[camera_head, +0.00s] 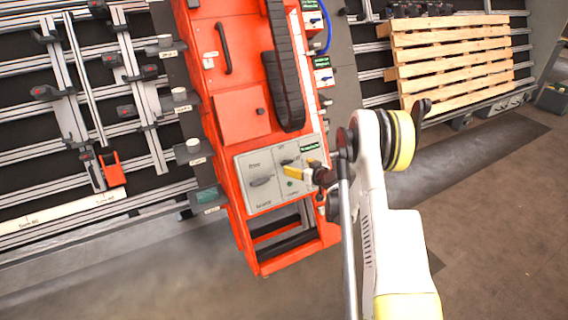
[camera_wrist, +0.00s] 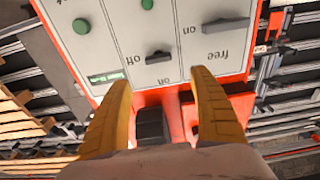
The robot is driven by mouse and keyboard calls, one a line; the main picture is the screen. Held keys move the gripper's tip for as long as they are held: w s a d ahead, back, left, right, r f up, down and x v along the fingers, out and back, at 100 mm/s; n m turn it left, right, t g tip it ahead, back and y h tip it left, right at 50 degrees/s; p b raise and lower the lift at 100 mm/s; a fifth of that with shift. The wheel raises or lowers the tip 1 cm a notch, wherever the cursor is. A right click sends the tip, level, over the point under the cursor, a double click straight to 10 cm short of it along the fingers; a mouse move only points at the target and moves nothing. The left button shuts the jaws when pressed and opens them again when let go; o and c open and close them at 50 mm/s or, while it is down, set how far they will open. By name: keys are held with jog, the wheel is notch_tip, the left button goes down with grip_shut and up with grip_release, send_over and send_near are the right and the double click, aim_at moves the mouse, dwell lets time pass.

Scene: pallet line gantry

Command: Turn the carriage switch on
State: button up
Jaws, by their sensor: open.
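The grey control panel (camera_head: 247,196) is on the lower part of the red carriage (camera_head: 240,115). In the wrist view the panel (camera_wrist: 95,45) appears turned around, with "off", "on" and "free" lettering. A small dark switch knob (camera_wrist: 158,57) sits near the "off" and "on" lettering. A second dark handle (camera_wrist: 225,24) is near "free"; in the head view this handle (camera_head: 262,181) is on the panel's left half. My gripper (camera_wrist: 161,78) is open and empty, its yellow fingers spread on either side below the small knob, apparently not touching it. In the head view my gripper (camera_head: 298,170) covers part of the panel's right half.
Green buttons (camera_wrist: 80,25) are on the panel. A black cable chain (camera_head: 287,80) runs along the carriage above it. A wooden pallet (camera_head: 450,55) leans on the rails at right. Clamps on rails (camera_head: 80,90) fill the left. The floor (camera_head: 170,280) in front is clear.

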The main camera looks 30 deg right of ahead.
aim_at(288, 161)
jog(key=b+x, duration=0.4)
jog(key=x, duration=0.7)
jog(key=shift+f, duration=0.1)
jog(key=shift+s, duration=0.1)
jog(key=c, duration=1.2)
